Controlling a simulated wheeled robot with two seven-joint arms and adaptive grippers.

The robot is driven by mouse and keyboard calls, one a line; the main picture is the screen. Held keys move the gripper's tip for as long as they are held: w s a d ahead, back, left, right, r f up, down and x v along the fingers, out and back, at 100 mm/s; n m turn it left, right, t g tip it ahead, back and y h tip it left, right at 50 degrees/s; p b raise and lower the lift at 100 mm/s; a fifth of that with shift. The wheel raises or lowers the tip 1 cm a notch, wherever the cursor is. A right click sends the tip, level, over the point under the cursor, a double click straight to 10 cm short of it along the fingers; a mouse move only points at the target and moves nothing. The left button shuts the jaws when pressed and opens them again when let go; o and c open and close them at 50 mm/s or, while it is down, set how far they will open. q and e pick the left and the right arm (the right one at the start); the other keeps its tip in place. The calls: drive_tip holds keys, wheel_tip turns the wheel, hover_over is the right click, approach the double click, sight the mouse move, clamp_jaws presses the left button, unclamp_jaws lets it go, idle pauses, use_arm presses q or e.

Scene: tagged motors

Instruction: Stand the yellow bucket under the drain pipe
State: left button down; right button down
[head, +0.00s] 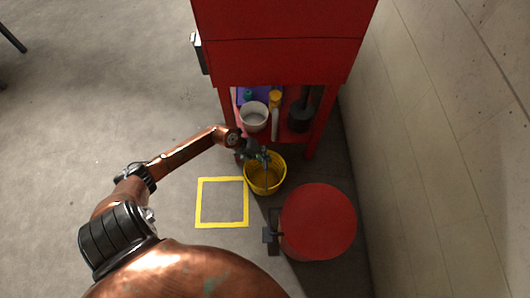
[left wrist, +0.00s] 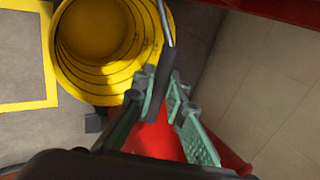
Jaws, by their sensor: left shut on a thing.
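The yellow bucket (head: 268,181) is just in front of the red shelf unit, its open mouth facing up. My left gripper (head: 261,156) is over its rim. In the left wrist view the gripper (left wrist: 173,88) is shut on the dark grip of the bucket's handle (left wrist: 164,70), and the bucket (left wrist: 100,35) hangs or stands beyond it; I cannot tell if it touches the floor. A dark fitting (head: 271,236) sticks out from the left side of a red drum (head: 318,221); it may be the drain pipe, but this is unclear. My right gripper is not in view.
A yellow outlined square (head: 222,227) lies on the floor left of the bucket. The red shelf unit (head: 282,45) holds a white pot (head: 254,117), a dark container (head: 300,118) and other items. A pale wall (head: 440,130) bounds the right. Open floor lies at left.

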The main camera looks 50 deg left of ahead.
use_arm(q)
drive_tip(key=shift+f, duration=0.35)
idle(0.5)
drive_tip(key=c, duration=1.9)
unclamp_jaws()
drive_tip(key=v, duration=1.2)
